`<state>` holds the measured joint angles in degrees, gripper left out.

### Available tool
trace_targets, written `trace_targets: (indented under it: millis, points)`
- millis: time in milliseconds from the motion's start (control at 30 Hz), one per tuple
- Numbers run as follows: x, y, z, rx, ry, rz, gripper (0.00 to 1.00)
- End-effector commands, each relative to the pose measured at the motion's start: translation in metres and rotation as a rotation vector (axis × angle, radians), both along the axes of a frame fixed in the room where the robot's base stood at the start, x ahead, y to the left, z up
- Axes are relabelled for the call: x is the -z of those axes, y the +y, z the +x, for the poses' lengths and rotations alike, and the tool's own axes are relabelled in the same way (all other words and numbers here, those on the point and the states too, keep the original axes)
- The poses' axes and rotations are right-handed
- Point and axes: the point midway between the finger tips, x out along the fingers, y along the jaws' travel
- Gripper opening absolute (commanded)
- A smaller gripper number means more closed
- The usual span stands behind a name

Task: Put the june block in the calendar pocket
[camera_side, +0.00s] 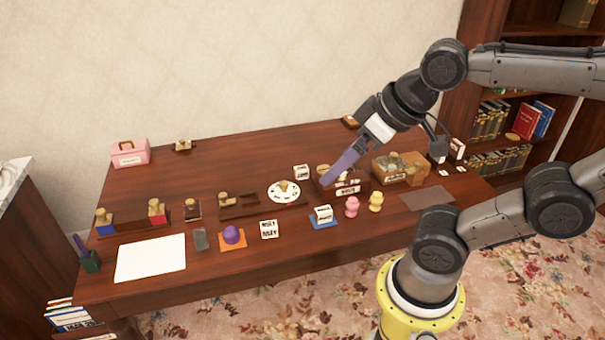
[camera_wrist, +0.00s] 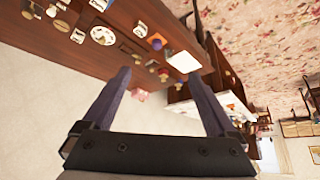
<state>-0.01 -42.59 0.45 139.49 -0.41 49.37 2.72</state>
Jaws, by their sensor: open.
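White lettered blocks stand on the desk in the side view: one (camera_side: 268,229) at the front middle, one (camera_side: 323,213) on a blue mat, and one (camera_side: 301,172) behind. Their lettering is too small for me to tell surely which is the june block. A dark wooden holder with white labels (camera_side: 348,188), perhaps the calendar, stands right of the middle; its pocket is not clear. My gripper (camera_side: 327,183) is above the desk beside this holder, its fingers overlapping in the side view. In the wrist view my gripper (camera_wrist: 158,73) is open, with nothing between its fingers.
The desk (camera_side: 150,205) also holds a white sheet (camera_side: 150,258), a round white dial (camera_side: 284,192), pink (camera_side: 352,206) and yellow (camera_side: 376,200) figures, a wooden box (camera_side: 400,168) and a pink box (camera_side: 130,152). Bare wood lies toward the back left.

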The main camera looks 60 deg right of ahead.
Motion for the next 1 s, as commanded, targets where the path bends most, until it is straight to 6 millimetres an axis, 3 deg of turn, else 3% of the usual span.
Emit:
trace_targets:
  millis: [100, 233, 367, 467, 600, 733, 867, 1000]
  points:
    - [-0.028, -0.007, 0.039, 0.050, -0.039, 0.009, 0.93]
    - [-0.047, -0.026, 0.091, 0.135, -0.050, 0.016, 0.93]
    - [-0.050, -0.057, 0.147, 0.232, -0.038, 0.022, 0.93]
    - [-0.040, -0.090, 0.189, 0.313, -0.017, 0.028, 0.93]
    - [-0.009, -0.146, 0.238, 0.424, 0.026, 0.037, 0.93]
    - [0.037, -0.204, 0.268, 0.524, 0.081, 0.047, 0.93]
    - [0.094, -0.258, 0.278, 0.614, 0.152, 0.064, 0.93]
    - [0.150, -0.297, 0.268, 0.684, 0.235, 0.087, 0.93]
